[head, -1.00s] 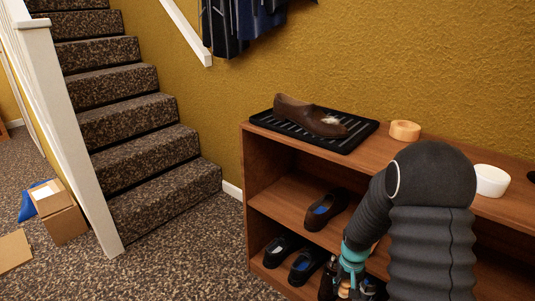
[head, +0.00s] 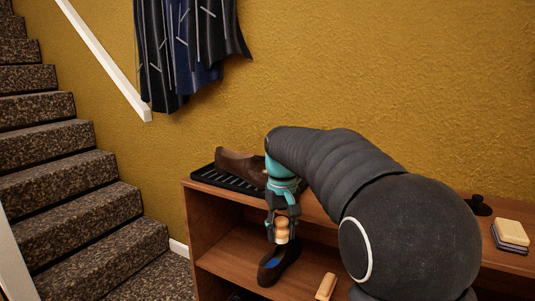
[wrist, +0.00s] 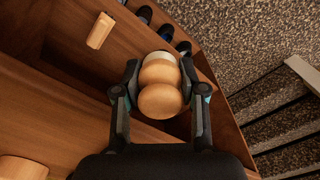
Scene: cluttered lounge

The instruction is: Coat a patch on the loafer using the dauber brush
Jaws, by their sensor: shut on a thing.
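My gripper (head: 282,218) is shut on the dauber brush (head: 282,231), whose rounded light-wood handle shows between the fingers in front of the shelf unit. In the wrist view, the handle (wrist: 160,98) sits between both fingertips (wrist: 160,72), with a pale band at its far end. The bristles cannot be made out. The brown loafer (head: 236,163) lies on the black ribbed tray (head: 205,176) on the shelf top, behind and left of my gripper. My arm hides the loafer's right part, so its toe is not visible.
The wooden shelf unit (head: 215,203) holds a dark shoe (head: 276,264) and a small wooden block (head: 325,287). A pale block on a dark pad (head: 510,237) and a black knobbed item (head: 479,206) are at right. Stairs (head: 70,215) rise at left; clothes (head: 190,50) hang above.

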